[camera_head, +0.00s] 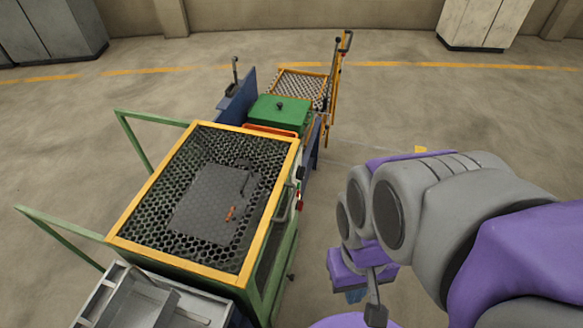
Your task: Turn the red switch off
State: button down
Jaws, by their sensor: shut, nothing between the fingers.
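A small red part (299,205), which looks like the red switch, sits on the right side of the machine (200,200), below a dark knob or box. It is too small to tell its position. My gripper (374,308) is at the lower right, under my grey and purple arm. It is shut and holds nothing. It is apart from the machine, to the right of and nearer than the red part. The arm hides part of the gripper.
The machine has a yellow-framed mesh top (255,145) and green side rails (150,118). A green box (280,115) and a second mesh table (300,88) stand behind it. A grey metal tray (140,300) is at the front. The floor right of the machine is clear.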

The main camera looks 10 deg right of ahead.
aim_at(300, 204)
jog(key=i+l+u, duration=0.2)
jog(key=l, duration=0.3)
jog(key=i+l+u, duration=0.1)
jog(key=l+u, duration=0.3)
jog(key=l, duration=0.25)
jog(key=l+u, duration=0.35)
jog(key=l, duration=0.25)
